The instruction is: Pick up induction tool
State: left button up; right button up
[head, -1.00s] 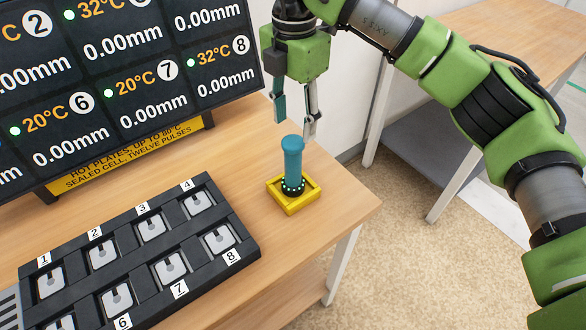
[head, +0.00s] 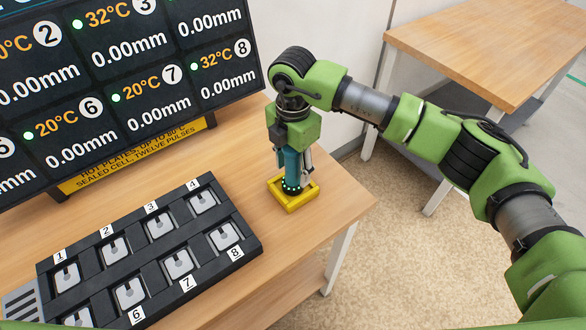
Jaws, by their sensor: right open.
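The induction tool (head: 291,172) is a teal upright cylinder with a dark, light-dotted ring at its base. It stands in a yellow square tray (head: 299,204) near the table's right corner. My right gripper (head: 293,165) points down over the tool, with its fingers on either side of the tool's upper part. It is open, and its green body hides the tool's top. I cannot tell whether a finger touches the tool. My left gripper is not in view.
A black rack (head: 146,262) with numbered grey plates lies left of the tray. A large display (head: 118,85) with temperatures and 0.00mm readings stands behind it. Bare wooden table (head: 262,228) surrounds the tray. Another wooden table (head: 480,45) stands at the back right.

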grip_shut()
jog(key=shift+w, duration=0.1)
jog(key=shift+r, duration=0.15)
